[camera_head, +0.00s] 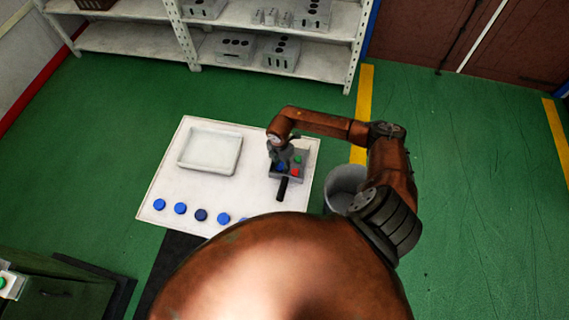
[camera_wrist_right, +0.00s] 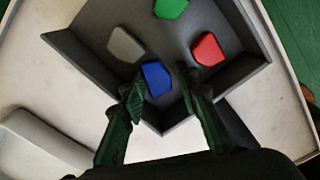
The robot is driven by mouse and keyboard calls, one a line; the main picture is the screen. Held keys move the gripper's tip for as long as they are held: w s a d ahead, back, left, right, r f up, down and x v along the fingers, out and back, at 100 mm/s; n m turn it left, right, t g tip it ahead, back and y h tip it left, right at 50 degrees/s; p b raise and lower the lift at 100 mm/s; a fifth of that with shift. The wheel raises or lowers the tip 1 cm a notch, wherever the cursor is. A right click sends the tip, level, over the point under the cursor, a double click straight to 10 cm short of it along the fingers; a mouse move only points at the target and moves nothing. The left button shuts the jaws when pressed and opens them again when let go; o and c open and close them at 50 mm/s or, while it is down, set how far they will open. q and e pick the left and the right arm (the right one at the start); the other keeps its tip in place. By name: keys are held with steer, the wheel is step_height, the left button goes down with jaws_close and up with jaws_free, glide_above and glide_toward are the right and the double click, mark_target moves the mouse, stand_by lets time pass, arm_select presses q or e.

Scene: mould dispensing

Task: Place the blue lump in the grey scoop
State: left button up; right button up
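The left finger overlaps the lump's edge; contact is unclear. In the head view, my right gripper (camera_head: 284,157) is over the scoop. My left gripper is not in view.
A shallow white tray (camera_head: 209,171) stands left of the scoop. Several blue discs (camera_head: 180,208) line the board's near edge. A grey bin (camera_head: 346,181) stands on the floor to the right. Shelves (camera_head: 130,38) with grey moulds are at the back.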

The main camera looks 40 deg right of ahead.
mark_target(282, 167)
step_height(282, 167, up, 13)
steer(key=shift+f, duration=0.2)
stand_by(0.4)
stand_by(0.4)
